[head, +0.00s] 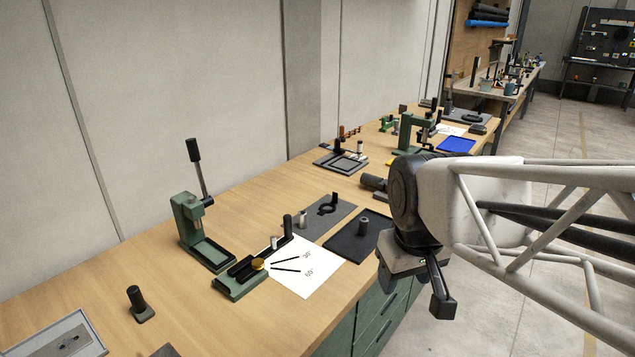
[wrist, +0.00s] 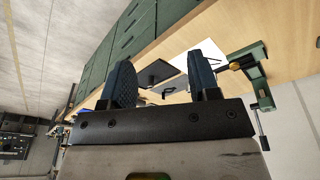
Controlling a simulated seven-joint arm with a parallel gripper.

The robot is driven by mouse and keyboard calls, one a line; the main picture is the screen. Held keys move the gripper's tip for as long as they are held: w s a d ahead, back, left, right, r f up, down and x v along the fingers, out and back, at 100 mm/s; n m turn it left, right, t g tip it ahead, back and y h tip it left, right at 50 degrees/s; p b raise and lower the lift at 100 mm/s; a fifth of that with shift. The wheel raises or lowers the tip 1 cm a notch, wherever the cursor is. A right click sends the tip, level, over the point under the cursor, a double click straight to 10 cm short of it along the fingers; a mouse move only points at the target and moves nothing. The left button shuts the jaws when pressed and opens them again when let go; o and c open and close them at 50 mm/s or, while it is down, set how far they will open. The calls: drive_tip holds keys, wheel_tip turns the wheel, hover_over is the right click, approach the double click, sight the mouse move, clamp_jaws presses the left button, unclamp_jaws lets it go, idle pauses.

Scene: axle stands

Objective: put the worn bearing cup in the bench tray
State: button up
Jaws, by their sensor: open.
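My gripper (head: 437,292) hangs past the front edge of the bench, to the right of a dark flat tray (head: 345,246) that looks like the bench tray. In the wrist view my gripper (wrist: 164,68) shows two fingers wide apart with nothing between them. The tray also shows between the fingers in the wrist view (wrist: 152,75). I cannot tell which part is the worn bearing cup; small grey cylinders (head: 303,219) also stand by the paper and the grey mat.
A green lever press (head: 190,225) stands at the left, with a green fixture (head: 240,280) beside white paper (head: 305,278). A grey mat (head: 322,229) carries a black ring-shaped part (head: 328,204). A blue tray (head: 456,145) lies farther back. Free wood shows along the wall.

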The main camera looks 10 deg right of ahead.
drive_tip(key=s, duration=0.1)
drive_tip(key=s+f+m, duration=0.1)
drive_tip(key=s, duration=0.1)
drive_tip(key=s+m, duration=0.1)
drive_tip(key=s, duration=0.1)
drive_tip(key=shift+a+f, duration=0.15)
drive_tip(key=shift+f, duration=0.2)
